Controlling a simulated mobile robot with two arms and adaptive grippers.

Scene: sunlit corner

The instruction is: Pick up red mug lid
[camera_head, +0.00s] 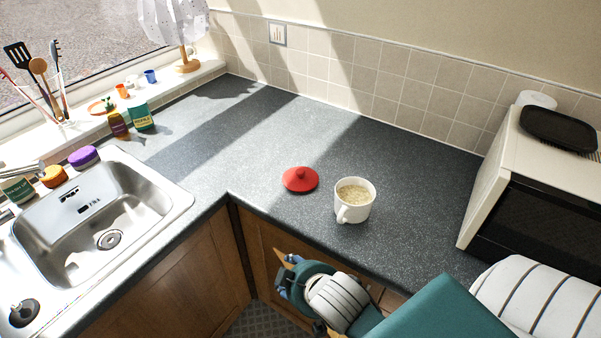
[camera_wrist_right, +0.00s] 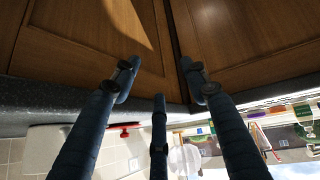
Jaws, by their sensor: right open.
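The red mug lid (camera_head: 300,179) lies on the dark speckled worktop with its knob up, left of the white mug (camera_head: 355,210). The mug stands upright and holds pale, grainy contents. My right gripper (camera_head: 285,274) is below and in front of the worktop's front edge, before the cupboard doors, apart from the lid. In the right wrist view its fingers (camera_wrist_right: 160,75) are spread and empty, and a thin red part of the lid (camera_wrist_right: 122,127) shows beyond the worktop edge, partly hidden by a finger. My left gripper is not in view.
The sink (camera_head: 110,215) is at the left. A microwave (camera_head: 530,195) stands at the right with a black tray (camera_head: 560,130) on top. Small jars and utensils line the window sill. The worktop (camera_head: 250,135) behind the lid is clear. Wooden cupboard doors (camera_head: 195,265) are below.

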